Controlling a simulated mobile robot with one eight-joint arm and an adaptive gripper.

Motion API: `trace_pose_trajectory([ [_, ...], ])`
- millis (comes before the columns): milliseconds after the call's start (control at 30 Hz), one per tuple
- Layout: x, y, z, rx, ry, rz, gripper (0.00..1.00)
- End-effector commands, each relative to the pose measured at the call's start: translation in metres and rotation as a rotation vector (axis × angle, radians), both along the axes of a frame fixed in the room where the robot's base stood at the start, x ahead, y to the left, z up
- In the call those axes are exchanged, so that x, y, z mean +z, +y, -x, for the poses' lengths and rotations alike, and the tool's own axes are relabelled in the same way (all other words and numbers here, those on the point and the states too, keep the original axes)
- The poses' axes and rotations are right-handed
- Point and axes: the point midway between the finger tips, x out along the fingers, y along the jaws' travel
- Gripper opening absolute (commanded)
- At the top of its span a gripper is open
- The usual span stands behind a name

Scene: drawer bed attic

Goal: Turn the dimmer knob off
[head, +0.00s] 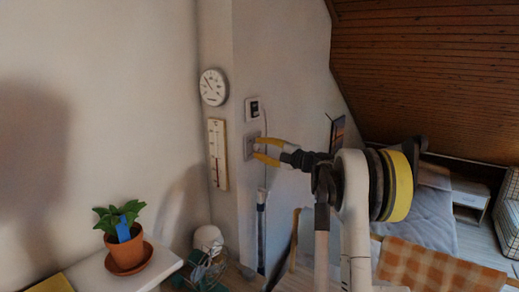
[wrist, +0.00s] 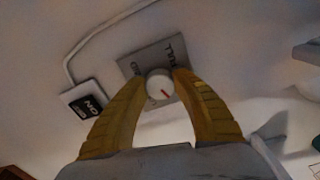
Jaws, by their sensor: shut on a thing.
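The dimmer knob (wrist: 159,84) is a small round white knob with a red mark, on a grey plate (wrist: 140,60) fixed to the wall. The plate's print reads "FULL" on one side; the rest is partly hidden. In the head view the plate (head: 248,146) is on the wall's narrow face, and the knob is mostly hidden by my fingers. My gripper (wrist: 158,88) has yellow fingers, closed around the knob with one fingertip on each side. It also shows in the head view (head: 257,148), reaching in from the right.
A round dial (head: 213,87) and a thermometer (head: 217,153) hang to the left. A potted plant (head: 125,250) stands at lower left.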

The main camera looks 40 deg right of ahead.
Motion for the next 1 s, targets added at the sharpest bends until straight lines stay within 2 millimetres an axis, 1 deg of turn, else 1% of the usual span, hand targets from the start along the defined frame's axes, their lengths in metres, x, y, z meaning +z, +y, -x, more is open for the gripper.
trace_pose_trajectory([
  [433,-0.001,0.0,0.0,0.0,-0.003,0.011,0.01],
  [467,-0.001,0.0,0.0,0.0,-0.003,0.011,0.37],
  [500,-0.001,0.0,0.0,0.0,-0.002,0.01,0.5],
  [533,-0.001,0.0,0.0,0.0,-0.002,0.01,0.56],
  [867,0.0,-0.001,0.002,0.0,-0.003,0.009,0.56],
  [967,-0.001,-0.005,0.011,-0.002,-0.003,0.01,0.56],
  [1000,-0.001,-0.007,0.018,-0.002,-0.003,0.01,0.56],
])
